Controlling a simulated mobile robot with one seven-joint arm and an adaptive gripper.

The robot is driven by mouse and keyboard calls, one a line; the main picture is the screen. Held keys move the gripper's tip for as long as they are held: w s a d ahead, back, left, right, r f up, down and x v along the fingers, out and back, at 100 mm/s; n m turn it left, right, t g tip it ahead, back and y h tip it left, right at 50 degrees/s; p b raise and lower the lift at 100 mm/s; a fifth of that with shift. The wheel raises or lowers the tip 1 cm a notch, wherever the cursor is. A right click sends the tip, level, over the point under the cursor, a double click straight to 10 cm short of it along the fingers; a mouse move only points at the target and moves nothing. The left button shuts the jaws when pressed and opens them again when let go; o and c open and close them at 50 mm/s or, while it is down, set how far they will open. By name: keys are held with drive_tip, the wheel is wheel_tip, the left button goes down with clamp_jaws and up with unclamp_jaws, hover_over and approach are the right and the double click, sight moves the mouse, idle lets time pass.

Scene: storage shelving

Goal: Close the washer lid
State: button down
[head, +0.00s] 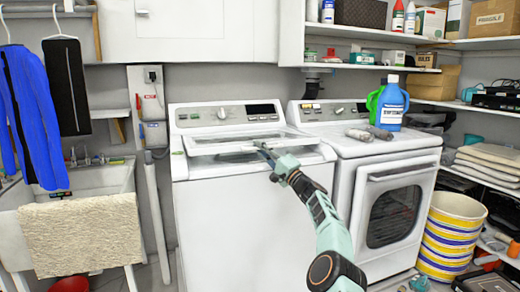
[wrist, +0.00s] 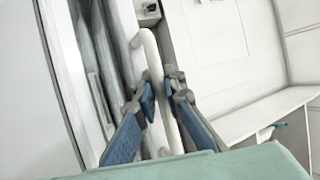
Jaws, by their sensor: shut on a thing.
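The white washer (head: 235,215) stands at the left of the two machines. Its lid (head: 222,147) lies low over the top, tilted only slightly; the head view does not show clearly whether its front edge touches the body. My gripper (head: 265,152) is at the lid's front right part, reaching in from the lower right. In the wrist view my gripper (wrist: 161,92) has its two blue-padded fingers on either side of a white bar-like edge of the lid (wrist: 150,55) and is shut on it. The fingers hide part of that edge.
A dryer (head: 392,205) stands right of the washer, with a blue jug (head: 391,108), a green jug and grey rolls on top. A sink with a cream rug (head: 85,235) is at left.

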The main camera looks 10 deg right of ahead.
drive_tip(key=c, duration=2)
unclamp_jaws()
drive_tip(key=shift+s+r, duration=0.15)
drive_tip(key=shift+r, duration=0.15)
drive_tip(key=shift+d+f, duration=0.1)
drive_tip(key=shift+f, duration=0.05)
drive_tip(key=shift+d+f, duration=0.1)
drive_tip(key=shift+d, duration=0.05)
drive_tip(key=shift+v, duration=5.75)
drive_tip(key=shift+s+a, duration=0.15)
drive_tip(key=shift+a, duration=0.1)
